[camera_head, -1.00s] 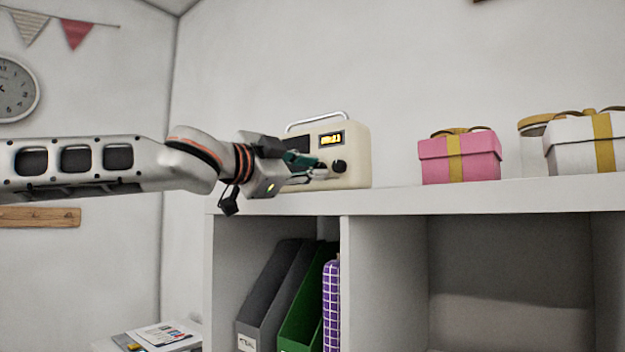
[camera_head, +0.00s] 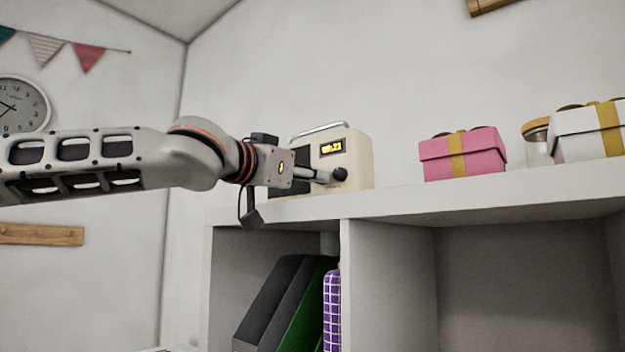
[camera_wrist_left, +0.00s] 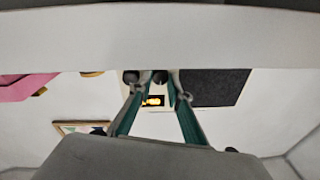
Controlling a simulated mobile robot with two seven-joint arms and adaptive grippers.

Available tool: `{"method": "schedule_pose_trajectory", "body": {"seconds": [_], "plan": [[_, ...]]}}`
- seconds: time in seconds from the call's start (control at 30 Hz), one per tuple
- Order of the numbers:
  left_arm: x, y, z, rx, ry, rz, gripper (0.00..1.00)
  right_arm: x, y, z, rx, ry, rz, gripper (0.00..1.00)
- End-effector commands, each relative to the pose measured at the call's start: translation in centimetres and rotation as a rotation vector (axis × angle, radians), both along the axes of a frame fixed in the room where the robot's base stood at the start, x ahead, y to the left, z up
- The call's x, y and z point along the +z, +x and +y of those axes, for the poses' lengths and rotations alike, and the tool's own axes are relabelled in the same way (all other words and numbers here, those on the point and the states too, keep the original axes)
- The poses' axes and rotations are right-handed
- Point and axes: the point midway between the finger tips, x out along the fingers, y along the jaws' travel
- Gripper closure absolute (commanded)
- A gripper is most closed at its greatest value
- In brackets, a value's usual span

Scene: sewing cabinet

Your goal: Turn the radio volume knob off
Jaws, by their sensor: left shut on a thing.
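The cream radio (camera_head: 360,155) stands on top of the white shelf unit, with a silver handle, a lit orange display (camera_head: 333,147) and a dark speaker panel. One dark round knob (camera_head: 340,174) shows on its front in the head view. In the left wrist view two dark knobs show, one (camera_wrist_left: 160,76) between the fingertips and the other (camera_wrist_left: 131,76) by the left-hand finger. My left gripper (camera_head: 324,177) is at the radio's front, shut on the knob between its fingertips. That knob is hidden in the head view. My right gripper is out of view.
A pink gift box (camera_head: 484,155) stands right of the radio, with a glass jar (camera_head: 538,150) and a white gift box (camera_head: 580,140) further right. The shelf top (camera_head: 400,199) is clear between radio and pink box. File holders (camera_head: 275,295) stand in the compartment below.

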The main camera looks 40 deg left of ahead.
Motion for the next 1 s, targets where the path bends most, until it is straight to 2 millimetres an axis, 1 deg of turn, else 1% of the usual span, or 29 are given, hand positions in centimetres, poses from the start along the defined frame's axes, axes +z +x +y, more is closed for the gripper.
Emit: {"method": "schedule_pose_trajectory", "body": {"seconds": [0.53,0.57,0.6,0.63,0.9,1.0], "plan": [[0.02,0.00,0.04,0.000,-0.028,0.002,1.00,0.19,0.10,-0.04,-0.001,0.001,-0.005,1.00],[0.03,0.00,0.04,0.000,-0.028,0.002,0.80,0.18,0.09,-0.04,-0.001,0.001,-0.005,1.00],[0.03,0.00,0.04,0.001,-0.027,0.002,0.69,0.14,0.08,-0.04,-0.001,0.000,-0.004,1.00],[0.03,0.00,0.04,0.000,-0.027,0.002,0.65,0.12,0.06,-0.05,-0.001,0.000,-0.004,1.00],[0.00,-0.04,-0.04,-0.001,-0.026,0.002,0.65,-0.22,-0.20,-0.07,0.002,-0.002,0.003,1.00],[0.03,-0.40,-0.05,-0.001,-0.026,0.002,0.65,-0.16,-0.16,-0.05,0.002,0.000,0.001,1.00]]}}
